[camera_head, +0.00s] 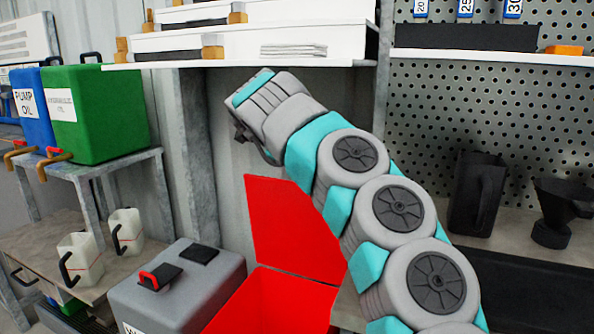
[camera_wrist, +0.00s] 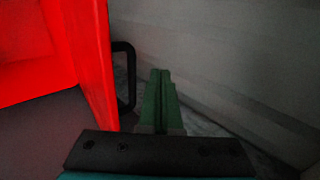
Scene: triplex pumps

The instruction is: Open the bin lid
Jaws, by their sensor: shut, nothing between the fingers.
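The red bin (camera_head: 275,305) stands on the floor, and its open interior shows in the head view. Its red lid (camera_head: 290,225) stands up, tilted back, behind the opening. In the wrist view the lid (camera_wrist: 92,50) is a red panel at the left, with a black handle (camera_wrist: 130,75) on its outer side. My gripper (camera_wrist: 160,78) is shut and empty, with green fingers just right of the handle and apart from it in the picture. In the head view my arm reaches over behind the lid, and the fingertips are hidden.
A metal stand (camera_head: 120,170) holds the green container (camera_head: 100,110) and blue container (camera_head: 33,105). A white shelf (camera_head: 245,63) runs above my arm. A light wall (camera_wrist: 235,60) is close on the gripper's right.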

